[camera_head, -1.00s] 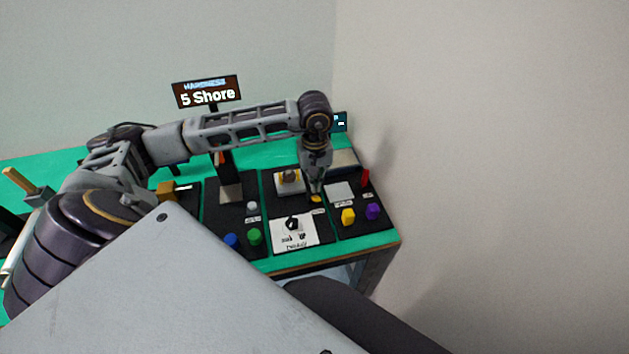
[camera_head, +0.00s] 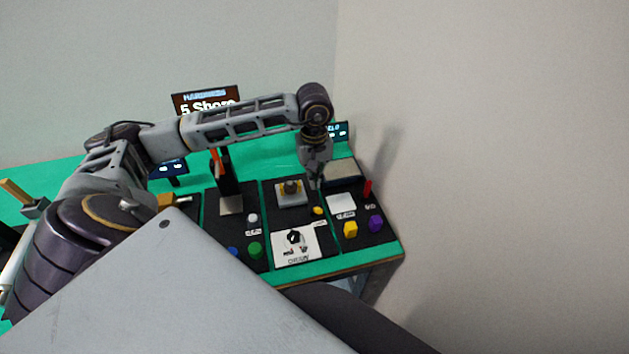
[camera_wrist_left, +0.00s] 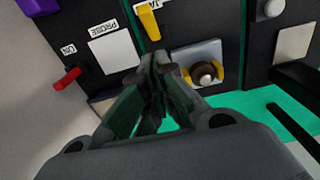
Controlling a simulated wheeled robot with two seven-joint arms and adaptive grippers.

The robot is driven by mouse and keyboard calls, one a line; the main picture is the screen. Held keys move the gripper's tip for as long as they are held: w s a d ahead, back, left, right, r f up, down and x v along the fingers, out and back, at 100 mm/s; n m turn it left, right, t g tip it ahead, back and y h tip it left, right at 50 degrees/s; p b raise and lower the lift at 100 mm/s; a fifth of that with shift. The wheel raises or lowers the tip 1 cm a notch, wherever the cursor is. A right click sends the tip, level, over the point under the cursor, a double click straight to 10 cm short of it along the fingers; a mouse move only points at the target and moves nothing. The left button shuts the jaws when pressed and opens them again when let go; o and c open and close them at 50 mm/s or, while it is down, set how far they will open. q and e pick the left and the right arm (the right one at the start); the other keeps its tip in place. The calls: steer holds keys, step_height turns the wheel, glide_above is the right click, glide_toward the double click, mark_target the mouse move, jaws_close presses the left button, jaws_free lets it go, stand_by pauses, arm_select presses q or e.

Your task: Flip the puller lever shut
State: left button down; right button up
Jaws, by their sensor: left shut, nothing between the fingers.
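My left gripper (camera_head: 316,180) is shut and empty above the right part of the bench, seen from behind in the head view. Its closed fingers (camera_wrist_left: 155,88) fill the middle of the left wrist view. A small yellow lever (camera_head: 318,211) lies just in front of the fingertips; it also shows in the left wrist view (camera_wrist_left: 149,22), apart from the fingers. A grey plate with a round knob and yellow side pieces (camera_head: 291,193) is beside it, also in the left wrist view (camera_wrist_left: 200,52). I cannot tell for sure which part is the puller lever. My right gripper is not in view.
A red lever (camera_head: 368,188) stands at the right, beside a white pad (camera_head: 341,203). Yellow (camera_head: 350,229) and purple (camera_head: 376,223) knobs sit near the front edge. A dial panel (camera_head: 295,243) is left of them. A sign (camera_head: 207,98) stands behind; a wall is close on the right.

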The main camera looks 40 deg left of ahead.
arm_select(q)
steer(key=s+d+r, duration=0.3)
steer(key=r, duration=0.5)
steer(key=shift+d+r, duration=0.15)
steer(key=shift+d, duration=0.15)
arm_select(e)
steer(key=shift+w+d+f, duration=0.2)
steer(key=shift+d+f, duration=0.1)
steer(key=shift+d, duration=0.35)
arm_select(q)
steer(key=shift+r, duration=0.15)
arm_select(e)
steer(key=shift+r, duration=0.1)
